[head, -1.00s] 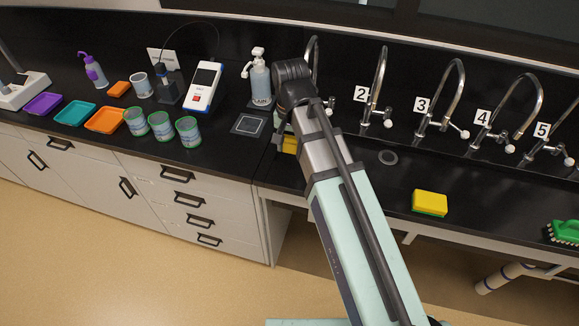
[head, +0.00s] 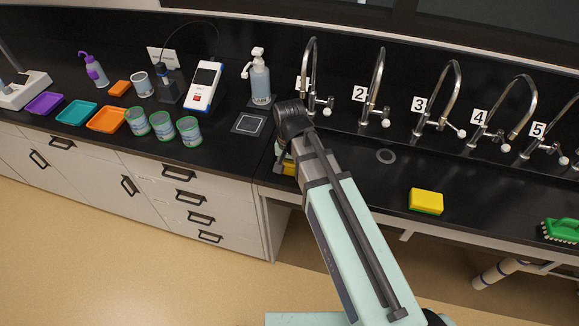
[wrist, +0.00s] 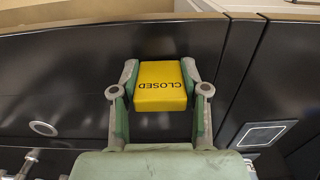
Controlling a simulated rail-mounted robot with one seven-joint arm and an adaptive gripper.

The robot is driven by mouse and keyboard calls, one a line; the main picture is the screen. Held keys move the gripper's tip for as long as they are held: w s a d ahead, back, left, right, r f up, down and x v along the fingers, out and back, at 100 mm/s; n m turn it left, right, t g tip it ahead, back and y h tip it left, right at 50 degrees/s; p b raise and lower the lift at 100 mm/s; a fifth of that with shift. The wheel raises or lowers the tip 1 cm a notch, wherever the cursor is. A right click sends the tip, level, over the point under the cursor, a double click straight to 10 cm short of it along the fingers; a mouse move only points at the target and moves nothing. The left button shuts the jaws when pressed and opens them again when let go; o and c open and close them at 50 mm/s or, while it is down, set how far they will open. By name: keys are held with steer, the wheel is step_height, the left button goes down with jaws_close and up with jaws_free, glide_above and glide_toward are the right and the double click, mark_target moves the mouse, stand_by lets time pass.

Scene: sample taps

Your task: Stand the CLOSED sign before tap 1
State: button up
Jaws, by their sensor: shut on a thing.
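The yellow CLOSED sign (wrist: 160,86) is between the two fingers of my gripper (wrist: 160,80) in the wrist view, its lettering upside down there. My gripper is shut on its sides. In the head view only a yellow bit of the sign (head: 290,168) shows beside my arm, near the counter's front edge. I cannot tell whether it touches the counter. Tap 1 (head: 310,62) stands behind my wrist at the back of the counter, left of tap 2 (head: 377,85). Its number label is partly hidden by its spout.
A soap bottle (head: 260,78) and a square pad (head: 249,124) are left of tap 1. A round drain (head: 386,156) and a yellow sponge (head: 426,200) lie to the right. Several jars, trays and a meter (head: 203,87) fill the left counter.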

mark_target(289, 162)
steer(key=shift+f, duration=0.15)
steer(key=shift+f, duration=0.15)
steer(key=o, duration=1)
steer(key=shift+r+b, duration=1.3)
steer(key=shift+r, duration=4.95)
